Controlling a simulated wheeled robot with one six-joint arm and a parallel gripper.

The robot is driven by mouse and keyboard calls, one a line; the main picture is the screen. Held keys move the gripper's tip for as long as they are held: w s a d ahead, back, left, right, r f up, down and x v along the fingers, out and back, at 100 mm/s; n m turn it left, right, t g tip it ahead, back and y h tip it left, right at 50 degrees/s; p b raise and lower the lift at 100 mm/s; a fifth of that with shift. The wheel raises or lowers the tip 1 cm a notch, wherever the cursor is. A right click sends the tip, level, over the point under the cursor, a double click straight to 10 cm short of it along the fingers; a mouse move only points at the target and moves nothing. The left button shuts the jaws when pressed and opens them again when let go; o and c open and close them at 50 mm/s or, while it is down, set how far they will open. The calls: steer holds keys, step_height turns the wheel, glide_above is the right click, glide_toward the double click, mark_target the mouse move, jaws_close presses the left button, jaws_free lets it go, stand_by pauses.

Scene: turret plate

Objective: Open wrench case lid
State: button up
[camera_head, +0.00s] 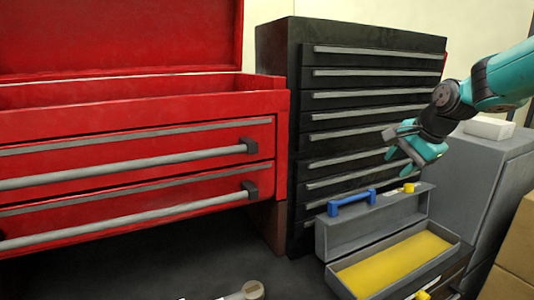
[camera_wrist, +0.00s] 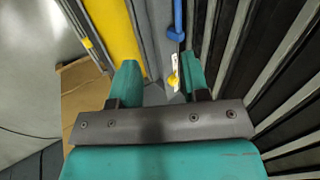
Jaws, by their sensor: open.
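The grey wrench case (camera_head: 448,262) stands at the lower right of the head view. Its lid (camera_head: 375,226) is open and stands upright along the back, showing the yellow inside (camera_head: 395,264). The blue handle (camera_head: 350,203) and a yellow latch (camera_head: 409,187) are at the lid's top edge. My gripper (camera_head: 408,160) is open and empty, above the right end of the lid and apart from it. In the wrist view, the lid (camera_wrist: 147,35), blue handle (camera_wrist: 177,30) and yellow latch (camera_wrist: 172,80) lie beyond my gripper's spread fingers (camera_wrist: 161,85).
A black drawer cabinet (camera_head: 350,120) stands close behind the case. A red tool chest (camera_head: 130,140) with long grey handles is at left. A grey cabinet (camera_head: 462,180) with a white box (camera_head: 489,127) and cardboard boxes (camera_head: 515,240) are at right.

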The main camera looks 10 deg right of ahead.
steer(key=s+a+n+g+y, duration=0.2)
steer(key=s+a+n+g, duration=0.1)
steer(key=s+a+n, duration=1.15)
steer(key=s+a+f+n+g, duration=0.1)
steer(key=s+a+f+n, duration=0.15)
steer(key=s+a, duration=0.4)
steer(key=s+a+f+n+g, duration=0.1)
steer(key=s+a+n, duration=0.25)
steer(key=s, duration=0.55)
step_height(320, 180, up, 4)
steer(key=m+t+h+p, duration=0.35)
steer(key=m+p, duration=0.25)
steer(key=m, duration=1.5)
glide_above(360, 198)
steer(key=s+d, duration=0.2)
steer(key=s, duration=0.5)
steer(key=shift+t+y, duration=0.35)
steer(key=shift+y, duration=0.1)
steer(key=p+x, duration=0.4)
steer(key=x, duration=1.3)
steer(key=shift+w+f, duration=0.2)
